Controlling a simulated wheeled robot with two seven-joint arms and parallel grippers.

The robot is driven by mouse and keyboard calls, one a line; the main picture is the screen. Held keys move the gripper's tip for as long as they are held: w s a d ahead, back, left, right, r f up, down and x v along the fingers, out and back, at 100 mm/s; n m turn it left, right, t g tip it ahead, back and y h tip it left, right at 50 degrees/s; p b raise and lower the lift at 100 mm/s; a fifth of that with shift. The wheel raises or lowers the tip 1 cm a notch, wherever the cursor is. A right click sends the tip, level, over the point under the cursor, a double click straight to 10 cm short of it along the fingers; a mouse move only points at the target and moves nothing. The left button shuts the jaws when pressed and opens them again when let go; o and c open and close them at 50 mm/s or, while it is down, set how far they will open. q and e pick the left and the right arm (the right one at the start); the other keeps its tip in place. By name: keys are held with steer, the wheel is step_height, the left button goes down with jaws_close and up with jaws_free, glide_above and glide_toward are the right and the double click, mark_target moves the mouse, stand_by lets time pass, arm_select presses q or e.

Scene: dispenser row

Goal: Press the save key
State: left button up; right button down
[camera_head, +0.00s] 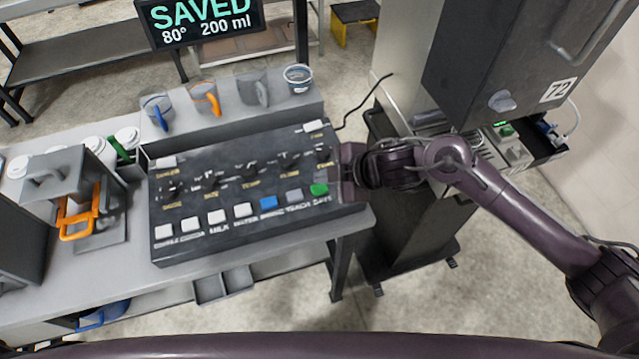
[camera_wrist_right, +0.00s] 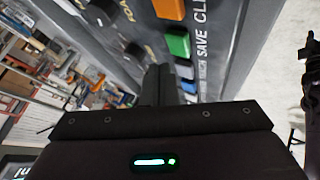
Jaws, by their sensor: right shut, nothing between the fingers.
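My right gripper (camera_head: 345,172) is over the panel's right end, just right of the green key. Its fingers (camera_wrist_right: 163,72) are shut and empty, and their tips point toward the keys near the green one. I cannot tell whether they touch the panel. A display (camera_head: 200,20) behind reads SAVED, 80°, 200 ml. My left gripper is out of view.
An orange key (camera_wrist_right: 168,9) is beside the green one. A blue key (camera_head: 268,202) and several white keys are left of it, with knobs above. Several cups (camera_head: 205,98) stand on the shelf behind. A dark machine marked 72 (camera_head: 500,60) rises at the right.

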mark_target(324, 190)
step_height(324, 190, up, 4)
steer(key=p, duration=0.3)
steer(key=shift+r+p, duration=0.2)
steer(key=shift+p, duration=0.15)
